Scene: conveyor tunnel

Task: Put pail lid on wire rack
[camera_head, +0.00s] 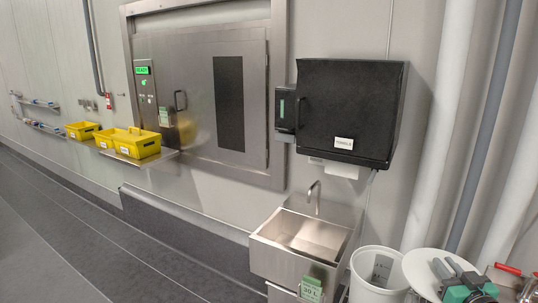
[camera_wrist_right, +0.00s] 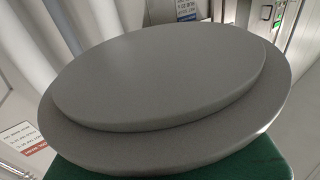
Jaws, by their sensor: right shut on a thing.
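The pail lid (camera_head: 420,263) is a pale round disc at the lower right of the head view. My right gripper (camera_head: 450,271), with dark fingers and a teal body, is shut on it. In the right wrist view the lid (camera_wrist_right: 160,80) fills most of the picture as a stepped grey disc and hides the fingertips. A white pail (camera_head: 367,286) stands left of the lid, with its open top showing graduation marks inside. I cannot make out a wire rack for certain. My left gripper is not in view.
A steel sink (camera_head: 279,257) with a tap is left of the pail. A black towel dispenser (camera_head: 350,110) hangs above. Pale vertical pipes (camera_head: 440,130) stand behind the lid. A red-handled item (camera_head: 509,269) is at the right edge. Yellow bins (camera_head: 137,145) sit on a shelf; the floor at left is clear.

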